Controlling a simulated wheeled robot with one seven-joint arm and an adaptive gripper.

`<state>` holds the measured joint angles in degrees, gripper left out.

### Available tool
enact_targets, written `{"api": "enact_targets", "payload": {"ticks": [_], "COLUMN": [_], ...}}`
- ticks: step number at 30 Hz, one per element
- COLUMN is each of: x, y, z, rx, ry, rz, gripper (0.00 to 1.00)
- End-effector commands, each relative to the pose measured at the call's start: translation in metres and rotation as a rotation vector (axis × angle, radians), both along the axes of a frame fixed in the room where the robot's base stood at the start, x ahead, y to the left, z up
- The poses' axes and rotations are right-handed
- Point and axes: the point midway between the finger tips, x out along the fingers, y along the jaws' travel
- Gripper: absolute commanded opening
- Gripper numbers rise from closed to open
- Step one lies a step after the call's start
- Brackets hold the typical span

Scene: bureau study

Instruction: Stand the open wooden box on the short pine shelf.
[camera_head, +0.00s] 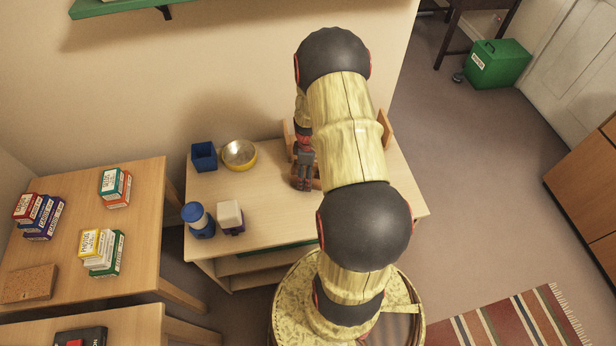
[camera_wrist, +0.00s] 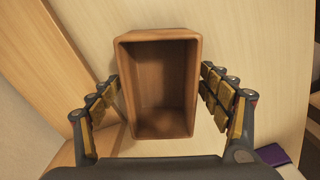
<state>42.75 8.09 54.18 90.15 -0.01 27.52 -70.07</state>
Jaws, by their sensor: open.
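The open wooden box (camera_wrist: 190,85) is reddish-brown, and its open mouth faces my wrist camera. My gripper (camera_wrist: 160,76) is open, with one finger on each side of the box and small gaps visible. In the head view my gripper (camera_head: 304,170) is low over the light wooden table, and my arm hides most of the box. Upright pine pieces (camera_head: 386,128) show beside my arm at the table's back; they may belong to the short pine shelf, whose middle is hidden. A pine panel (camera_wrist: 60,70) is at left in the wrist view.
A purple object (camera_wrist: 272,155) lies at lower right in the wrist view. Another table at left holds small boxes (camera_head: 103,253).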

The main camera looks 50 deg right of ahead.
Motion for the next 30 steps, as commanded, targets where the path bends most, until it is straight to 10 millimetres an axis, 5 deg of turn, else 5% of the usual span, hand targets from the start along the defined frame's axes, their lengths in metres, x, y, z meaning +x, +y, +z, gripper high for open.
{"api": "enact_targets", "payload": {"ticks": [30], "x": [-0.0002], "y": [0.0002], "z": [0.0001], "rx": [0.000], "ry": [0.000], "rz": [0.000], "gripper": [0.24]}}
